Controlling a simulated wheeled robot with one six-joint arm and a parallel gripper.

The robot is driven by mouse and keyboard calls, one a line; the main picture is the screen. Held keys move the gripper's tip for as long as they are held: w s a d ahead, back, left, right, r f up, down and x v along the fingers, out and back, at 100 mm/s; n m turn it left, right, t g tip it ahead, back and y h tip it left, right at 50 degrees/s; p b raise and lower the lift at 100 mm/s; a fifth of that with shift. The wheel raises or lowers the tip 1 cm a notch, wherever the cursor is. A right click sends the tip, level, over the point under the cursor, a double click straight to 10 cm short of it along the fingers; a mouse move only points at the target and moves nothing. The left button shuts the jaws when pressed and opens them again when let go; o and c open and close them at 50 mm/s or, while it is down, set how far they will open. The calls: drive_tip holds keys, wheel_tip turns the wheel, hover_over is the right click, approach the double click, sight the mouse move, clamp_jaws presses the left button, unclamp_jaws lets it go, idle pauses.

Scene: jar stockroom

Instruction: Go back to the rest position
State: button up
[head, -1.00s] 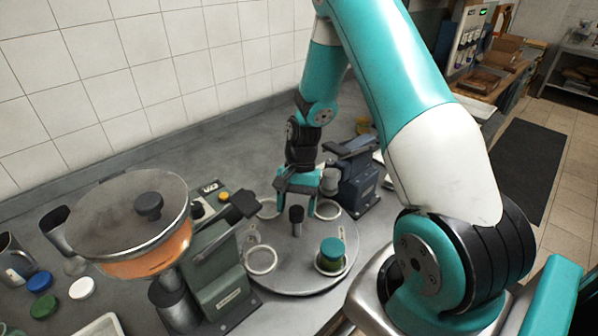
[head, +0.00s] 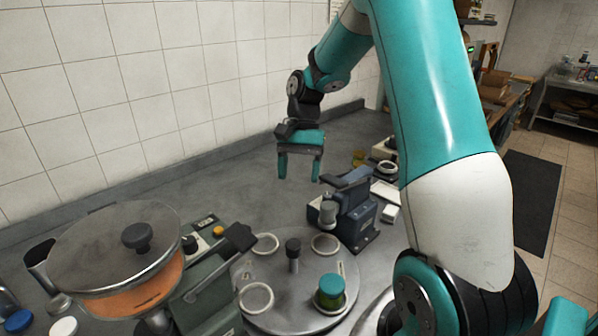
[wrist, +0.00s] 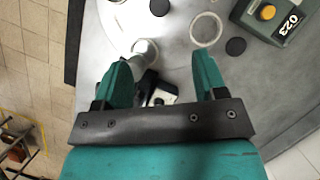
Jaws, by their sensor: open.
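My gripper (head: 299,178) is open and empty, raised above the counter behind the round turntable in the head view. Its two teal fingers also show in the wrist view (wrist: 163,82), with nothing held between them. The grey turntable (head: 290,318) carries several pale rings and a dark central knob (head: 293,250). A jar with a teal lid (head: 331,290) stands on the turntable's front right part.
A machine with an orange bowl and grey lid (head: 115,245) stands at the left. A dark blue-grey device (head: 352,212) stands right of the turntable. A tiled wall (head: 130,80) runs behind. The counter (head: 225,185) between wall and turntable is clear.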

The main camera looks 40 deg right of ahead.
drive_tip(key=shift+a, duration=0.1)
idle(0.3)
drive_tip(key=s+a+r+n, duration=0.2)
drive_tip(key=a+r+n, duration=0.25)
drive_tip(key=a, duration=0.45)
drive_tip(key=s+a+r+n+t, duration=0.2)
drive_tip(key=s+a+n, duration=1.1)
drive_tip(key=s+a, duration=0.3)
drive_tip(key=shift+s+a+r+t+y+b, duration=0.3)
drive_tip(key=shift+s+a+r+b, duration=0.1)
drive_tip(key=shift+s, duration=0.6)
